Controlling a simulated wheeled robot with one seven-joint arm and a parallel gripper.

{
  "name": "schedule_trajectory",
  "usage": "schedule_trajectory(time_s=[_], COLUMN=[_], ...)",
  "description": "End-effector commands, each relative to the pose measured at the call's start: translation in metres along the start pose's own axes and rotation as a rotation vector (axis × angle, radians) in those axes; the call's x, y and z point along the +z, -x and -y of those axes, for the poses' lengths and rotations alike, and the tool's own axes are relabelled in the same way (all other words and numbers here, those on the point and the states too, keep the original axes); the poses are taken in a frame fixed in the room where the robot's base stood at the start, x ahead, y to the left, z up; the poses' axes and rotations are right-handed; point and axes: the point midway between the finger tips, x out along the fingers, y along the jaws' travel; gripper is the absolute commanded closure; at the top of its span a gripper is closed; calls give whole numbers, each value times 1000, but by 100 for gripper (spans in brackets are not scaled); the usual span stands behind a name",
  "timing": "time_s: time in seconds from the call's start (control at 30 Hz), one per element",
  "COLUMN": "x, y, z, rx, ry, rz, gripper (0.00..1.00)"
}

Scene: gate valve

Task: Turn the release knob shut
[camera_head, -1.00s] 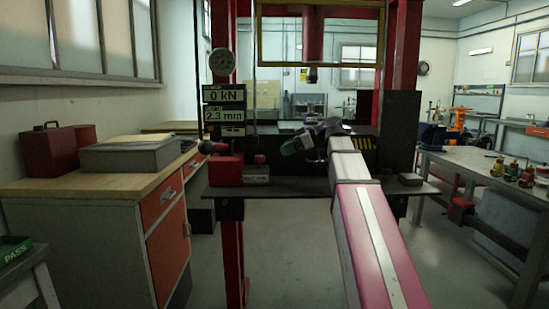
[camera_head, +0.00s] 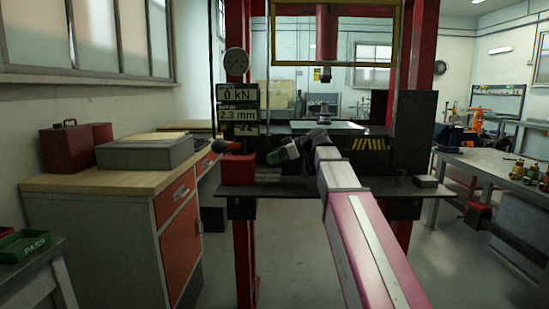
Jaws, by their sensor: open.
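My arm reaches forward to the press, and my gripper (camera_head: 274,157) is at its far end, just right of the red pump block (camera_head: 238,166). The gripper is open and looks empty, though its fingertips are small and dark. I cannot make out the release knob clearly; the gripper covers the area just right of the red block. A small pale label plate (camera_head: 267,175) sits low beneath the gripper. A dark ball (camera_head: 218,146) shows at the upper left of the red block. I cannot tell whether the gripper touches anything.
The press bed (camera_head: 235,190) carries the block. Readouts (camera_head: 238,105) show 0 kN and 2.3 mm below a round gauge (camera_head: 236,62). A cabinet (camera_head: 120,210) stands left, a workbench (camera_head: 500,170) right. The press ram (camera_head: 326,35) hangs above.

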Motion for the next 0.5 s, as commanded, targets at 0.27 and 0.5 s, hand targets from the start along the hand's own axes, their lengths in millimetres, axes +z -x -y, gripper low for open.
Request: schedule_trajectory(time_s=[0.27,0.5], x=[0,0], y=[-1,0], z=[0,0], rx=[0,0], ry=[0,0], rz=[0,0], gripper=[37,80])
